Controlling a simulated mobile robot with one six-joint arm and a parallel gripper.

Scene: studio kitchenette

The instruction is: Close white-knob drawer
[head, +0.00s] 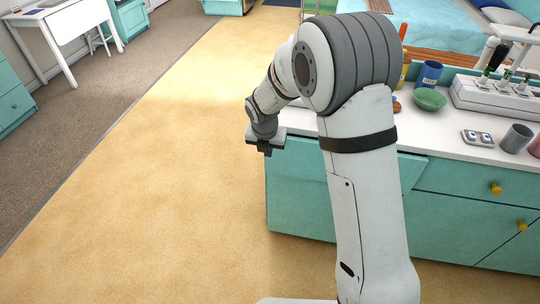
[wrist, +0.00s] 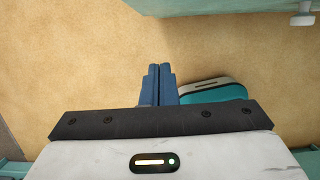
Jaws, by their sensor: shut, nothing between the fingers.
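In the wrist view, a teal drawer front (wrist: 225,12) crosses the top right, and its white knob (wrist: 302,18) shows at the corner. My gripper (wrist: 159,72) is shut and empty, with its blue fingers together over the tan floor, apart from the drawer front and left of the knob. In the head view, my gripper (head: 264,150) hangs by the left end of the counter. A teal front (head: 411,171) shows just right of my arm and seems to stick out a little. My arm hides part of the cabinet, and the white knob is not visible there.
The white counter (head: 450,146) holds a green bowl (head: 429,98), a blue mug (head: 430,73), a grey cup (head: 516,138) and a power strip (head: 500,95). Yellow knobs (head: 495,188) mark the fronts at right. The tan floor (head: 170,190) at left is clear.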

